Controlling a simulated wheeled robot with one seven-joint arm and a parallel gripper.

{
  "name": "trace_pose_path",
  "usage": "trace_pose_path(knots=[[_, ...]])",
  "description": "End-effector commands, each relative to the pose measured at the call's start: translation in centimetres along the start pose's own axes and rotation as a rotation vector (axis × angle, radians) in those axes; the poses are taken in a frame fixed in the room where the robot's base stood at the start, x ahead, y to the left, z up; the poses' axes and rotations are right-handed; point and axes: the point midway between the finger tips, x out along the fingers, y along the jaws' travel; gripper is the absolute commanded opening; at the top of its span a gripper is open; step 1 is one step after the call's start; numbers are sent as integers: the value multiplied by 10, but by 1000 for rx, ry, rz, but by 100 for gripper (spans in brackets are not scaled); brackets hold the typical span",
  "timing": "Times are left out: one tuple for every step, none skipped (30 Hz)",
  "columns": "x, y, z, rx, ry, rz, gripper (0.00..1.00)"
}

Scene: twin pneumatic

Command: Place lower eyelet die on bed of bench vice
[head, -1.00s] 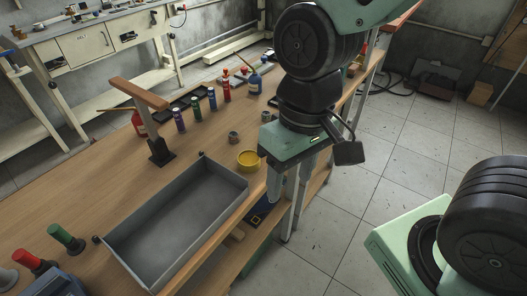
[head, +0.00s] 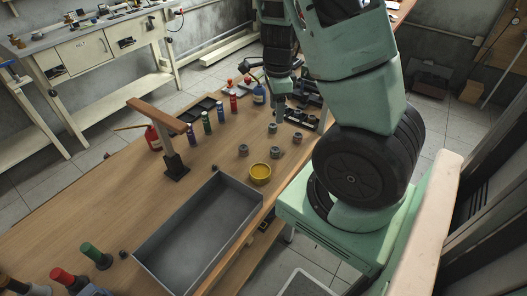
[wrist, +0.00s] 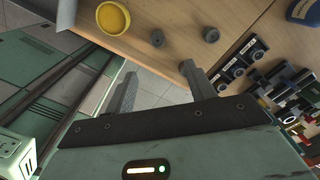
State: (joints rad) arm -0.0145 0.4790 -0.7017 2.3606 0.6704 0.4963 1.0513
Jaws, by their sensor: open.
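Several small grey cylindrical pieces stand on the wooden bench (head: 110,190), among them a front left one (head: 243,150), a front right one (head: 277,152) and a far one (head: 272,128). I cannot tell which is the lower eyelet die. Two grey pieces show in the wrist view, a left one (wrist: 157,38) and a right one (wrist: 210,34), beyond my fingertips. My gripper (wrist: 158,82) is open and empty, its two fingers apart over the bench edge. In the head view it is partly hidden by my arm. I cannot identify the bench vice with certainty.
A yellow bowl (head: 260,174) stands by a grey open tray (head: 158,249). Dark blocks (wrist: 237,68) stand in a row right of my fingers in the wrist view. Bottles and a wooden-topped post (head: 175,163) stand farther left.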

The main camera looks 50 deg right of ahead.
Motion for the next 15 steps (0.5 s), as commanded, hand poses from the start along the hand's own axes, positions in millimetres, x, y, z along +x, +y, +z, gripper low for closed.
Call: trace_pose_path(knots=[[15, 1, -1, 2, 1, 5, 55], [22, 1, -1, 2, 1, 6, 55], [30, 1, 0, 1, 1, 5, 55], [37, 2, 0, 1, 0, 6, 55], [43, 2, 0, 0, 1, 6, 55], [52, 2, 0, 0, 0, 6, 55], [58, 2, 0, -1, 0, 6, 55], [64, 2, 0, -1, 0, 6, 55], [73, 2, 0, -2, 0, 6, 55], [78, 2, 0, -2, -1, 6, 55], [84, 2, 0, -2, 0, 5, 55], [90, 2, 0, -3, -1, 6, 55], [94, 2, 0, -3, -1, 5, 55], [98, 2, 1, -4, -1, 4, 55], [101, 2, 1, -5, -1, 3, 55]])
